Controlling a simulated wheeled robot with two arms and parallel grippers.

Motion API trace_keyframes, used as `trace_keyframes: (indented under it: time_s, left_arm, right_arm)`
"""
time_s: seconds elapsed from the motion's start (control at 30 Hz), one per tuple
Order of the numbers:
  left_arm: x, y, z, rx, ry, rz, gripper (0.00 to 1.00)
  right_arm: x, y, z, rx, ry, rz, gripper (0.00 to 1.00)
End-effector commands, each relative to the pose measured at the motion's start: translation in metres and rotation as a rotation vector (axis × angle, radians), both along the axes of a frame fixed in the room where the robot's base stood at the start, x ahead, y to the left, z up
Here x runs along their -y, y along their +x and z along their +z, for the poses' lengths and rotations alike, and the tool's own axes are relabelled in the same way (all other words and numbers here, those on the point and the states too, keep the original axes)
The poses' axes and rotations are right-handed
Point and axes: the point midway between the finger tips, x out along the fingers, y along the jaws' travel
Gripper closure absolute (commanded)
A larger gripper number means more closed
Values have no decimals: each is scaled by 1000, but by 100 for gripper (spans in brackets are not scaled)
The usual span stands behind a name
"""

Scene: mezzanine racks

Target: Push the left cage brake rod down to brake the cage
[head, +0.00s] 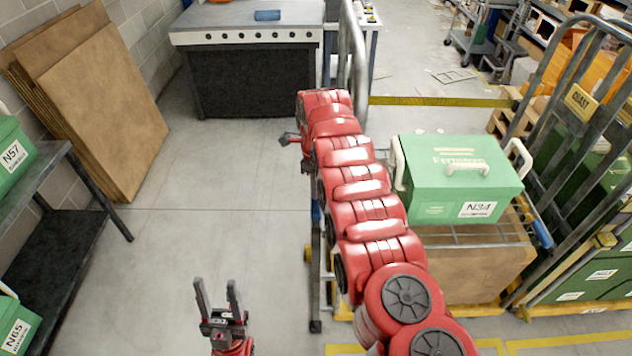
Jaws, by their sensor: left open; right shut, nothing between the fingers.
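The left cage (480,236) stands right of centre, largely hidden by my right arm. A green box marked N34 sits on it. A blue-ended rod (541,233) slants down at its right side, and a small upright blue piece (316,213) shows at its left edge. I cannot tell which is the brake rod. My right gripper (287,138) is small and partly hidden behind its red arm, apparently shut and empty, above the floor left of the cage's tall rail. My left gripper (217,288) is open and empty, fingers pointing up the picture, over bare floor left of the cage.
A second cage with a COAST sign (580,101) stands at the right, close to the first. A grey workbench (250,70) is at the back. Cardboard sheets (105,100) lean on the left wall beside a dark shelf (65,240). The left-centre floor is clear.

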Motion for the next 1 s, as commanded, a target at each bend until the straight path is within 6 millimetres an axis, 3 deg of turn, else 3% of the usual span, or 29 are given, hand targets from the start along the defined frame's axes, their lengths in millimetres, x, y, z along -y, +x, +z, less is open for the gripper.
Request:
trace_keyframes:
  time_s: [0.6,1.0]
  left_arm:
    - [0,0,8,0,0,0,50]
    - [0,0,8,0,0,0,50]
  right_arm:
    - [1,1,65,3,1,-1,100]
    - [0,1,66,3,1,0,100]
